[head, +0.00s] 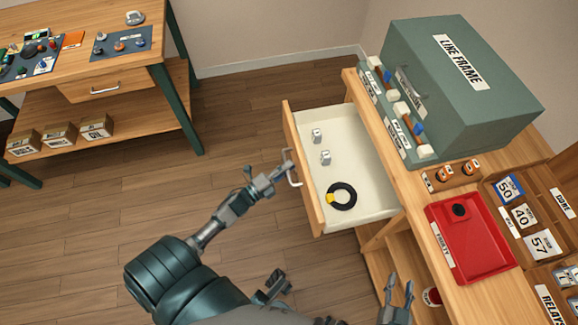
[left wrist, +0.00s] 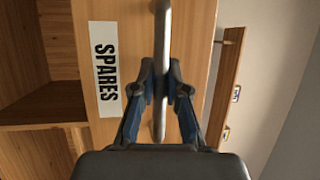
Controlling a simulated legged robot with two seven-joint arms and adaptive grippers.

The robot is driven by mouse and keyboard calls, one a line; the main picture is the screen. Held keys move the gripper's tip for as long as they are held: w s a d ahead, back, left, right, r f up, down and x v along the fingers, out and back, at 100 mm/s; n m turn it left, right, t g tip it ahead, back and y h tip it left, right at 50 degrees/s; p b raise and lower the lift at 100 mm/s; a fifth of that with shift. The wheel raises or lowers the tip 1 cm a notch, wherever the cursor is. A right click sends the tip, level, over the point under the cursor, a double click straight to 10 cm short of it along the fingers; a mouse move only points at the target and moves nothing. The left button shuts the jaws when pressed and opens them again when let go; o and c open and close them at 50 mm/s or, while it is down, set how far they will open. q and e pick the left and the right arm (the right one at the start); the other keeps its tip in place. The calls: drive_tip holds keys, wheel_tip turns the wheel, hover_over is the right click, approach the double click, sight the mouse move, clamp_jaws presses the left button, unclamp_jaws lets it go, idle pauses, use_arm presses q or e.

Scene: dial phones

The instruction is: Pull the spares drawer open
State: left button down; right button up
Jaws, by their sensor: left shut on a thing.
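The spares drawer (head: 303,190) stands pulled out from the wooden bench, with its pale inside in view. Its front carries a SPARES label (left wrist: 104,68) in the left wrist view. My left gripper (head: 279,175) is shut on the drawer's bar handle (head: 291,168). The left wrist view shows the handle (left wrist: 161,40) between the fingers (left wrist: 162,88). Inside lie two small grey metal parts (head: 325,158) and a black ring (head: 345,205) with a yellow piece. My right gripper (head: 398,290) is at the bottom, its fingers apart and empty.
On the bench stand a green LINE FRAME box (head: 480,110), a red tray (head: 490,250) and a wooden rack of numbered cards (head: 522,216). Another table (head: 130,75) with a closed drawer stands at the far left. The floor (head: 120,205) between is clear.

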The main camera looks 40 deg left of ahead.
use_arm(q)
drive_tip(key=shift+s+d+f, duration=0.1)
drive_tip(key=shift+d+f, duration=0.15)
drive_tip(key=shift+f, duration=0.2)
drive_tip(key=c, duration=1.4)
unclamp_jaws()
drive_tip(key=shift+o, duration=1.1)
drive_tip(key=shift+a+r, duration=0.1)
drive_tip(key=shift+r, duration=0.1)
drive_tip(key=v, duration=1.1)
drive_tip(key=shift+s, duration=0.4)
drive_tip(key=shift+s+a+f, duration=0.1)
drive_tip(key=shift+a+f, duration=0.05)
